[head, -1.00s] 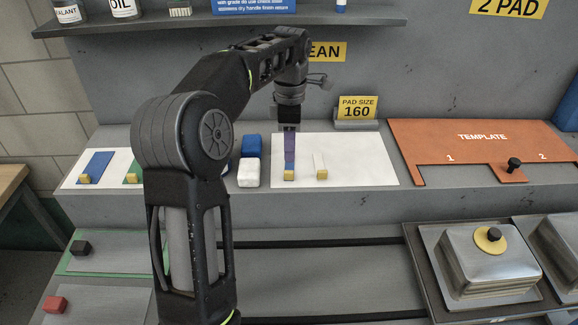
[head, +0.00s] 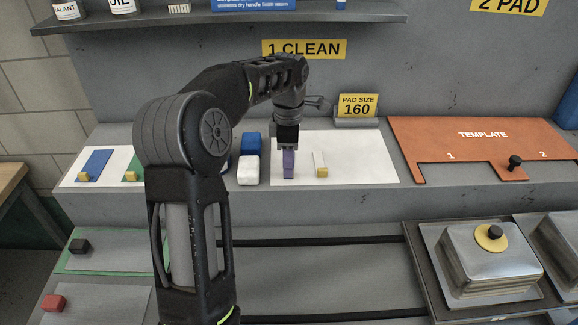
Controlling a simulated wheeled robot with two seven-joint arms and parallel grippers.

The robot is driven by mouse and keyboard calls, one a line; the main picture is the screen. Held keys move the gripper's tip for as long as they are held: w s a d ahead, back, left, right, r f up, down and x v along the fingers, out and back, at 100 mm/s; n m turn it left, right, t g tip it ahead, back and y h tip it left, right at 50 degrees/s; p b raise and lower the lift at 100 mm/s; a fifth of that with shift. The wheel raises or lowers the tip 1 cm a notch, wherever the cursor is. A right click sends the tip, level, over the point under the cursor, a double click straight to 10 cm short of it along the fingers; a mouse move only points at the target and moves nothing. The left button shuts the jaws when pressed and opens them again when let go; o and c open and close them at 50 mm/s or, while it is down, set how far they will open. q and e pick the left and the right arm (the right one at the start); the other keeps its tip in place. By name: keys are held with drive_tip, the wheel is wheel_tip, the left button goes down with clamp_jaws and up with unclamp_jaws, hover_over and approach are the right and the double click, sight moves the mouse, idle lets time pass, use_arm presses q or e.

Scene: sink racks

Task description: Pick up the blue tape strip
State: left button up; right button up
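A bluish-purple strip (head: 289,164) lies on the white sheet (head: 365,165) in the middle of the ledge, with a small block at its near end. My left gripper (head: 288,149) points down over the strip's far part and hides it. Whether its fingers touch the strip or are closed on it is too small to tell. Another blue strip (head: 98,160) with a yellow block lies on the white card at the far left, apart from the gripper. My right gripper is not in view.
A pale strip with a yellow block (head: 321,170) lies just right of the gripper. White (head: 248,170) and blue (head: 251,142) blocks stand to its left. The orange template (head: 450,140) and the pad size sign (head: 357,106) are to the right.

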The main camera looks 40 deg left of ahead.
use_arm(q)
drive_tip(key=shift+f, duration=0.85)
clamp_jaws()
